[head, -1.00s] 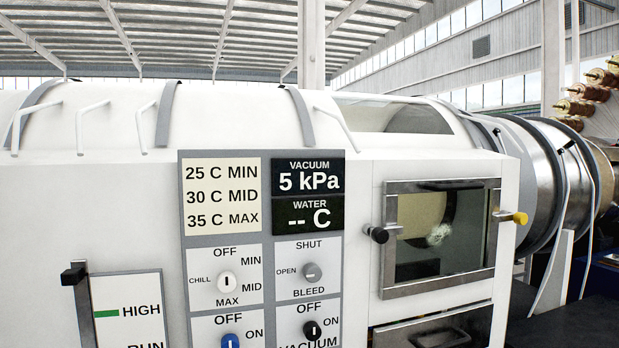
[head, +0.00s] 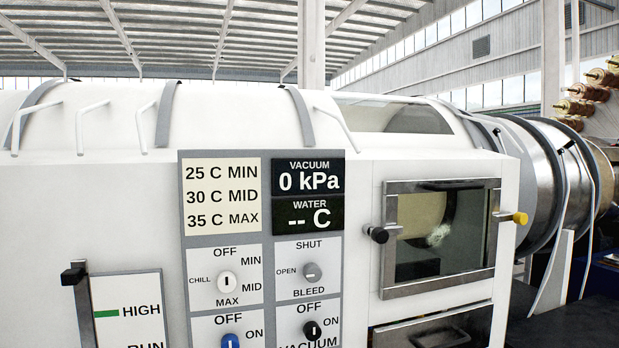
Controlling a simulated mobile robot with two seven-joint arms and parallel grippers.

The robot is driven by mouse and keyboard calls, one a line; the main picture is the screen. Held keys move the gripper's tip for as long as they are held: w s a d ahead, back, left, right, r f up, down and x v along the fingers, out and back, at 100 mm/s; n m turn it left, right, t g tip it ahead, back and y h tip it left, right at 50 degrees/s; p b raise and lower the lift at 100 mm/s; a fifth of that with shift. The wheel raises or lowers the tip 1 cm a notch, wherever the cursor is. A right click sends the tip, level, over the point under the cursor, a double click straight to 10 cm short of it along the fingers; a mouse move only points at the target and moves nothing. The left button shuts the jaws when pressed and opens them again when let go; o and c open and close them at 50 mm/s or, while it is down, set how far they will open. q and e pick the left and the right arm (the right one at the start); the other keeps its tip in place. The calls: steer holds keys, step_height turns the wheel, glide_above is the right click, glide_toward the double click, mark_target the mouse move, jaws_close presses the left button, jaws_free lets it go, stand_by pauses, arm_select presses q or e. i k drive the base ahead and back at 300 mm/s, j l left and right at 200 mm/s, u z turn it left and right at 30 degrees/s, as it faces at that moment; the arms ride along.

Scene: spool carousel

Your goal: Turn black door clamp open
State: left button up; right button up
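The black door clamp (head: 377,234) is a dark knob at the left edge of the door frame, partly over the frame's side. The door (head: 438,237) is a glass window in a grey metal frame and looks closed. A yellow clamp (head: 515,218) sits at its right edge. A pale rounded shape shows dimly behind the glass. Neither of my grippers is in view.
A control panel (head: 262,240) with several knobs stands left of the door. Its vacuum display (head: 308,178) reads 0 kPa; the water display (head: 308,217) reads "-- C". A black-tipped lever (head: 73,274) is at far left. A drawer (head: 432,335) lies below the door.

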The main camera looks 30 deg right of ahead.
mark_target(380, 235)
steer(key=z, duration=1.4)
